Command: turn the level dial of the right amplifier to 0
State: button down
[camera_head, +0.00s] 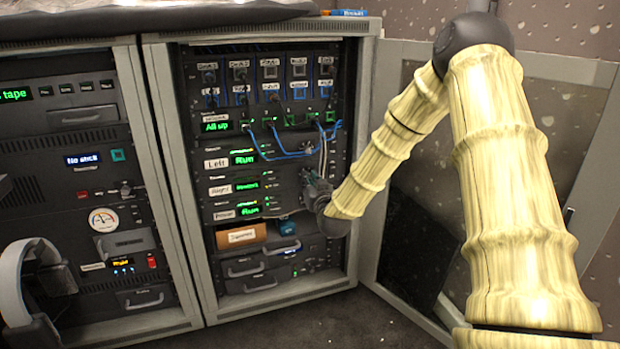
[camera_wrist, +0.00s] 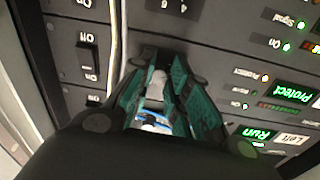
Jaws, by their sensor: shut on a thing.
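The right amplifier (camera_head: 220,190) is the rack unit labelled "Right", below the one labelled "Left" (camera_head: 216,163). Its green display (camera_wrist: 292,90) reads "Protect" in the wrist view, where the rack appears upside down. My gripper (camera_head: 316,187) is at the right end of this unit's front. In the wrist view its teal-padded fingers (camera_wrist: 158,80) are closed around a small pale knob, the level dial (camera_wrist: 157,78). The fingers hide most of the dial, and its pointer and scale cannot be read.
Rocker switches (camera_wrist: 88,58) marked On and Off sit beside the fingers in the wrist view. Blue patch cables (camera_head: 285,152) hang above the amplifiers. The open rack door (camera_head: 410,235) stands to the right, behind my arm.

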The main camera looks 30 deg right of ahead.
jog(key=shift+d+n+p, duration=0.1)
jog(key=shift+n+p, duration=3.4)
jog(key=shift+p, duration=0.2)
jog(key=c, duration=1.4)
grip_release()
jog(key=shift+o, duration=0.2)
jog(key=shift+s, duration=0.1)
jog(key=v, duration=1.2)
jog(key=shift+f, duration=0.3)
jog(key=shift+d, duration=0.15)
